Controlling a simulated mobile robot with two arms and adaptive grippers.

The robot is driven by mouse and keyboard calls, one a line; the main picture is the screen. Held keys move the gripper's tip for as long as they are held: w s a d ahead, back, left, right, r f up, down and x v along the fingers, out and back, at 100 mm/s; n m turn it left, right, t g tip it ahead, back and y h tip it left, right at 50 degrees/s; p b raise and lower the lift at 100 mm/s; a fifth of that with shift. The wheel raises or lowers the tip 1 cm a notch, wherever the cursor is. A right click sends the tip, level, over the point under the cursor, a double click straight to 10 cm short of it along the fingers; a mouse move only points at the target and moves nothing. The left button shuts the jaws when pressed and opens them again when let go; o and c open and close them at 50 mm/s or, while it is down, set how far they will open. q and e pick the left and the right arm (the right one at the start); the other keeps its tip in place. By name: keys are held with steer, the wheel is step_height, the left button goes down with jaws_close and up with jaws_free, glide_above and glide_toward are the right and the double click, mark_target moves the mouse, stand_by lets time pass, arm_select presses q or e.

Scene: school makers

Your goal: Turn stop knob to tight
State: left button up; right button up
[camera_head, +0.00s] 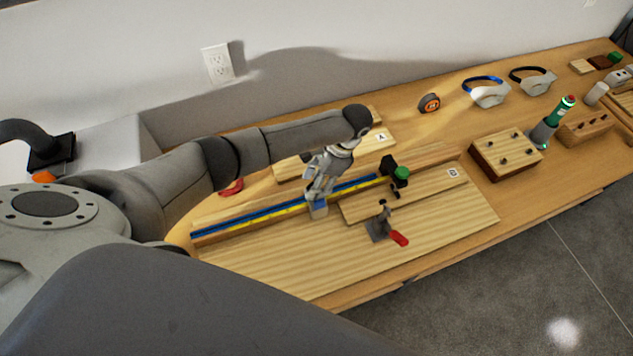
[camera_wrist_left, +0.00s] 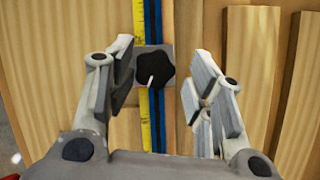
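The stop knob (camera_wrist_left: 155,70) is a black star-shaped knob with a short white pointer line, seen from above in the left wrist view. It sits on a grey square stop block (camera_wrist_left: 144,62) on the blue track. My left gripper (camera_wrist_left: 155,88) is open, with one finger on each side of the knob and a visible gap on both sides. In the head view my left gripper (camera_head: 317,192) is low over the track, above the stop block (camera_head: 317,210); the knob is hidden there. My right gripper is in neither view.
A blue track with a yellow scale (camera_head: 262,212) runs along the wooden board. A black stop with a green knob (camera_head: 402,173) stands farther right. A red-handled clamp (camera_head: 380,227) is in front.

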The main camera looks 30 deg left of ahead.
arm_select(q)
steer(key=shift+s+d+f, duration=0.1)
steer(key=shift+s+d, duration=0.1)
steer(key=v, duration=0.8)
steer(key=shift+w+a, duration=0.15)
steer(key=shift+a, duration=0.05)
stand_by(0.3)
